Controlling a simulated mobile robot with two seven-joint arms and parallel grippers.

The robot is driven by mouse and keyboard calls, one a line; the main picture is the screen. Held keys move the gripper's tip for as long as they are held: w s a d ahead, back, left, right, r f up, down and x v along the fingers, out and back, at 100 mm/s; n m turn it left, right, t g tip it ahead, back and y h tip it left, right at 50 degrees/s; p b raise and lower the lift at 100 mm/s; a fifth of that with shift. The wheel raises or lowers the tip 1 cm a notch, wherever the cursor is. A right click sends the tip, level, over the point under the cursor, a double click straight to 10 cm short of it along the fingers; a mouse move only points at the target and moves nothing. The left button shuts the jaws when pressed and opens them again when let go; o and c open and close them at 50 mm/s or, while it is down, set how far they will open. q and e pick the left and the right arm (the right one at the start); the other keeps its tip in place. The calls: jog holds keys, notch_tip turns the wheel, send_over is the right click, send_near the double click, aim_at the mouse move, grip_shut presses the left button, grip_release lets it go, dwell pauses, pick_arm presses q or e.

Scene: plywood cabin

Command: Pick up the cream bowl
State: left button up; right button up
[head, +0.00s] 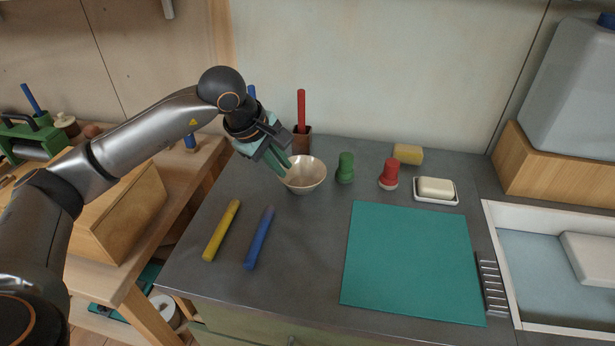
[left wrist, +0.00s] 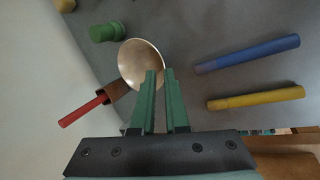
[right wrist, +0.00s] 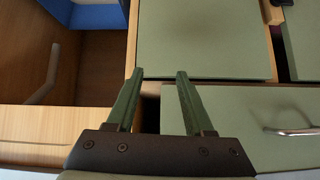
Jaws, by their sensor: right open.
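The cream bowl (head: 306,175) stands upright on the dark grey counter. It also shows in the left wrist view (left wrist: 138,62). My left gripper (head: 285,166) reaches down to the bowl's left rim. In the left wrist view its green fingertips (left wrist: 161,72) are close together, with a narrow gap. One tip overlaps the bowl's inside and the other lies just outside the rim. I cannot tell whether they press on the wall. My right gripper (right wrist: 160,72) is open and empty, in front of green drawer fronts, away from the bowl.
Beside the bowl stand a green stopper-like piece (head: 345,168), a red one (head: 389,174) and a brown holder (head: 302,140) with a red stick. Yellow (head: 222,230) and blue (head: 260,238) sticks lie in front. A teal mat (head: 412,262) and a sink (head: 545,262) are on the right.

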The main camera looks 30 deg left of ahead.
aim_at(291, 185)
pick_arm(q)
jog(key=shift+y, duration=0.5)
jog(key=w+f, duration=0.1)
jog(key=w+a+f, duration=0.1)
jog(key=f, duration=0.1)
jog(key=w+a+f, duration=0.1)
jog(key=f, duration=0.1)
jog(key=shift+f, duration=0.2)
jog(key=shift+d+p+x, duration=0.15)
jog(key=shift+p+x, duration=0.1)
jog(key=shift+x, duration=1.25)
jog(key=shift+d+p+x, duration=0.2)
jog(key=shift+x, duration=1.3)
jog(key=shift+s, duration=0.2)
jog(key=shift+c, duration=0.4)
grip_shut()
jog(key=shift+w+r, duration=0.1)
jog(key=shift+r, duration=0.05)
